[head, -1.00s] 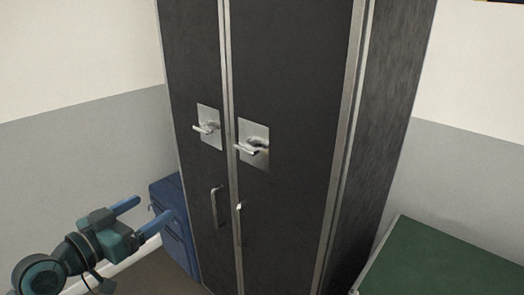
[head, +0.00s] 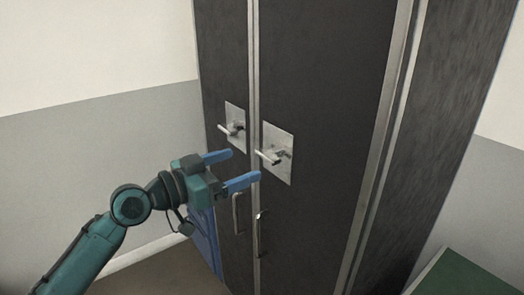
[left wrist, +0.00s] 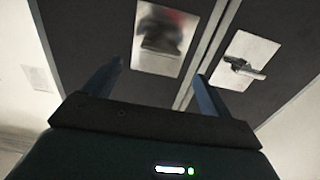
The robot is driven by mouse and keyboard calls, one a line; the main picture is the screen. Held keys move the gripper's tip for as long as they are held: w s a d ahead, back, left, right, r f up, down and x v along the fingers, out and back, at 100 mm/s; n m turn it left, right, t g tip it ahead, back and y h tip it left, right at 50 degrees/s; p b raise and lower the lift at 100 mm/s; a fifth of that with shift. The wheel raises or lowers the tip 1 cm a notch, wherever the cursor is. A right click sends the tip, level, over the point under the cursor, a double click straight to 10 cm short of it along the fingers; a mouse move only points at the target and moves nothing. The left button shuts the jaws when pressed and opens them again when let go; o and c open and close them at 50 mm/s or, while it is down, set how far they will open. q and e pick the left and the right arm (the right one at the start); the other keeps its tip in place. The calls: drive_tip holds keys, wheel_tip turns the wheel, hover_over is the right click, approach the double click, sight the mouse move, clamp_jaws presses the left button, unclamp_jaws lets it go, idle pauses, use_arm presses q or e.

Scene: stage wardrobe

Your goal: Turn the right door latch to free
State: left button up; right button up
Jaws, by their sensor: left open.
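The right door latch (head: 268,156) is a silver lever on a square metal plate (head: 285,170) on the dark cabinet's right door. Its lever points left, towards the door seam. A similar left door latch (head: 233,129) sits on the left door. My left gripper (head: 244,165) is open, with blue fingers below and left of the right latch, and nothing shows between them. In the left wrist view, two plates appear beyond the fingers: one with a blurred dark shape (left wrist: 160,38) and one with a clear lever (left wrist: 245,68). I cannot tell which is which. My right gripper is out of view.
The tall dark cabinet (head: 325,75) has pale metal edge strips. Two vertical pull handles, left (head: 237,213) and right (head: 261,235), sit below the latches. A blue object (head: 205,235) stands low at the left, partly hidden. A green surface (head: 458,275) is at the lower right.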

sight(263, 156)
use_arm(q)
drive_tip(key=p+x, duration=0.1)
drive_tip(key=x, duration=0.5)
drive_tip(key=shift+w+d, duration=0.3)
drive_tip(key=shift+d, duration=0.1)
drive_tip(key=shift+c, duration=0.5)
drive_tip(key=c, duration=0.9)
